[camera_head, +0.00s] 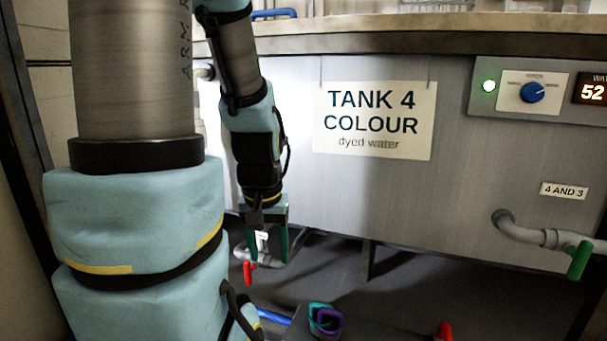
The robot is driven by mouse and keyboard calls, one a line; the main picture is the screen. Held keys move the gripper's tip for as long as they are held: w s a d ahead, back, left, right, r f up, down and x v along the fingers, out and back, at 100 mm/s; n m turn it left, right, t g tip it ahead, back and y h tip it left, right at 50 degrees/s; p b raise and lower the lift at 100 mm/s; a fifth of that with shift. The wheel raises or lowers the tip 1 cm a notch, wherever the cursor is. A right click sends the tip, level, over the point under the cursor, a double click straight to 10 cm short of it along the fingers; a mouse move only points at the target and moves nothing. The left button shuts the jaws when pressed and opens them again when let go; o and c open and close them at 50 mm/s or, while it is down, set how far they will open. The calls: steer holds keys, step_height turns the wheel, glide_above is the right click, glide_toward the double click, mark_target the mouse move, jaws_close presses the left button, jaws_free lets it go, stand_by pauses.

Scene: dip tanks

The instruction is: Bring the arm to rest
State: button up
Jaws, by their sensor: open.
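My arm hangs down in front of the tank, at the left of the head view. My gripper (269,250) points downward at the end of it, with two green fingers apart and nothing seen between them but the background. It is in front of the lower left part of the tank (300,195), below and left of the sign reading "TANK 4 COLOUR dyed water" (374,121). I cannot tell the exact gap between my gripper and the tank wall.
A pipe with a red handle (249,272) shows beside my gripper. A grey pipe (527,233) with a green handle (579,260) sticks out at the right. A control panel (540,92) has a blue knob. Teal and purple items (325,320) and a red knob (444,331) are low in front.

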step_height(320, 180, up, 34)
steer(key=p, duration=3.2)
steer(key=shift+f, duration=0.15)
